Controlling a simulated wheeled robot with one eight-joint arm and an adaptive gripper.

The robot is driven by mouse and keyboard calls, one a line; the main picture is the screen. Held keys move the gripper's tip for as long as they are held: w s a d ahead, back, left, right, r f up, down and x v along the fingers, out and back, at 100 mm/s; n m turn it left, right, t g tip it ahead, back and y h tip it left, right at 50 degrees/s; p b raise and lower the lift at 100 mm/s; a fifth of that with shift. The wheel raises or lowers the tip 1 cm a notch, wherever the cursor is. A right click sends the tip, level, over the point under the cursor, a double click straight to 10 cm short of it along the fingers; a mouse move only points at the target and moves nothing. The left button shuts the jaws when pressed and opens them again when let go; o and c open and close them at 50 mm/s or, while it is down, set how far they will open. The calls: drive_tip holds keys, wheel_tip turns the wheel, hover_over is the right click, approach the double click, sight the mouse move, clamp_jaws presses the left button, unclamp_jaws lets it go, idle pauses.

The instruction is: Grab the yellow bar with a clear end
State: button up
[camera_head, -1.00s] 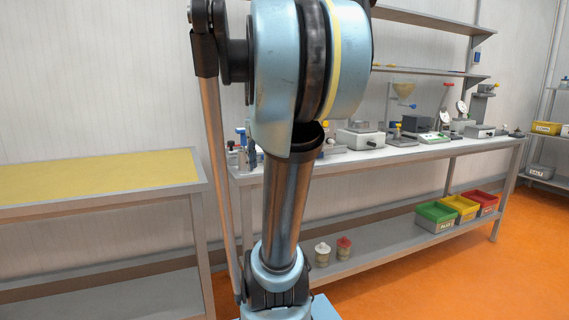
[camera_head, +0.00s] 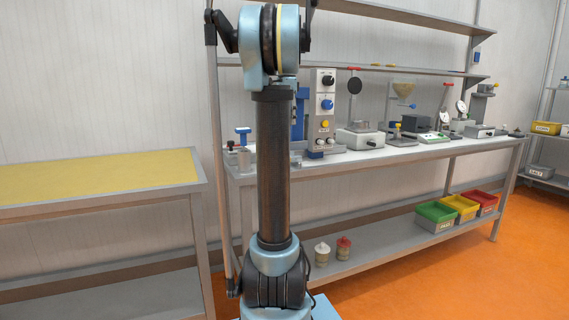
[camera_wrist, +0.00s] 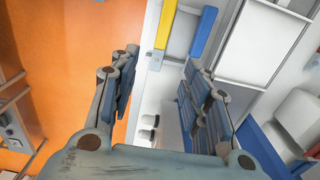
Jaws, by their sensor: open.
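A yellow bar (camera_wrist: 165,24) shows in the wrist view at the top centre, running down from the top edge. Its lower end lies beyond my gripper's fingertips, with no finger over it. A blue bar (camera_wrist: 203,32) stands to its right, apart from it, with a pale surface between. My gripper (camera_wrist: 160,64) is open and empty, one finger on each side of the picture, and the yellow bar is ahead of the gap. In the head view my gripper is out of frame, and I cannot tell which item there is this bar.
The workbench (camera_head: 430,150) holds several instruments, with shelves above. Green (camera_head: 436,215), yellow (camera_head: 460,207) and red (camera_head: 482,203) bins and two small jars stand on its lower shelf. A yellow-topped table (camera_head: 95,178) at left is bare. Orange floor is free at right.

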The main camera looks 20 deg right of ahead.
wheel_tip(320, 180, down, 10)
drive_tip(key=shift+f, duration=0.15)
drive_tip(key=shift+w+a+f, duration=0.15)
drive_tip(key=shift+f, duration=1.2)
drive_tip(key=shift+w+a+f, duration=0.1)
drive_tip(key=shift+f, duration=1.25)
drive_tip(key=shift+c, duration=0.5)
clamp_jaws()
